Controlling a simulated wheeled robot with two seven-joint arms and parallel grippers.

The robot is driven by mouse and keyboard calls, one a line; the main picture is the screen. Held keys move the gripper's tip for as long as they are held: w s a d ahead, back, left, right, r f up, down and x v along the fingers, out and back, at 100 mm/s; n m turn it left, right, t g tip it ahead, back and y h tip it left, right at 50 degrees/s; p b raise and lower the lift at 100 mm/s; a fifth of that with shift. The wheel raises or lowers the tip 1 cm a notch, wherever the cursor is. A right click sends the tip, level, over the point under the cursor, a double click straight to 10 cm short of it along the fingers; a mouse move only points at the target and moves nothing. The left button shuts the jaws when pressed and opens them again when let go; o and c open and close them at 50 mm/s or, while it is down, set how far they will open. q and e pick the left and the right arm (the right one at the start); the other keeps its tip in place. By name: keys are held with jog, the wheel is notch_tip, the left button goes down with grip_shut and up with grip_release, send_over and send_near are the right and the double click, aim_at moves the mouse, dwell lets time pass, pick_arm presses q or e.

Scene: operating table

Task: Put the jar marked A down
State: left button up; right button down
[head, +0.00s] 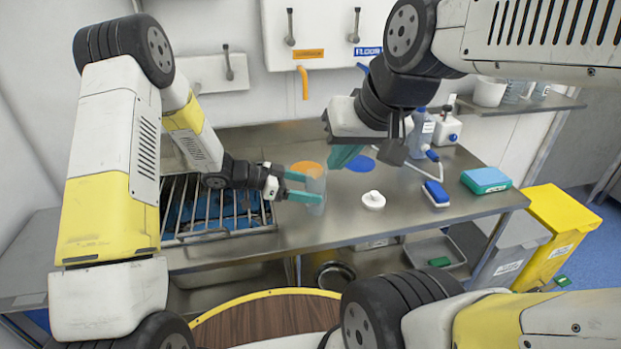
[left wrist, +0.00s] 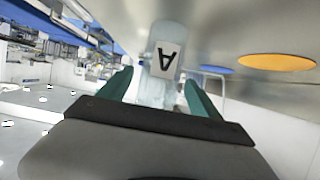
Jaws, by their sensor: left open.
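The clear jar marked A (left wrist: 165,88) shows in the left wrist view, its label upside down in that picture. In the head view the jar (head: 317,186) appears to stand upright on the steel table, in front of the orange disc (head: 303,166). My left gripper (head: 305,188) is open, its teal fingers on either side of the jar; whether they touch it I cannot tell. My right gripper (head: 345,156) is above the table near the blue disc (head: 362,164); its fingers are partly hidden by its wrist.
A white lid (head: 373,200) lies right of the jar. A blue brush (head: 436,193) and a teal box (head: 486,181) lie farther right. A wire rack (head: 218,233) is at the left. Bottles (head: 421,135) stand at the back right.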

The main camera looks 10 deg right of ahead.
pick_arm(q)
jog(key=w+a+r+n+t+y, duration=0.4)
jog(key=a+r+t+y, duration=0.1)
jog(key=a+r, duration=0.6)
jog(key=w+a+r+n+t+y, duration=0.35)
jog(key=a+r+n+t, duration=0.2)
jog(key=a+r, duration=0.55)
jog(key=s+a+r+n+y, duration=0.2)
jog(key=s+a, duration=0.2)
jog(key=s, duration=0.2)
jog(key=s+a+r+n+y, duration=0.2)
jog(key=s+a+n, duration=0.15)
jog(key=s, duration=0.25)
jog(key=s+d+f+n+g+h, duration=0.1)
jog(key=s+g, duration=0.3)
jog(key=s, duration=1.4)
jog(key=shift+s+d+f+n+g, duration=0.35)
jog(key=shift+d+f+n, duration=0.15)
jog(key=shift+d+f, duration=0.15)
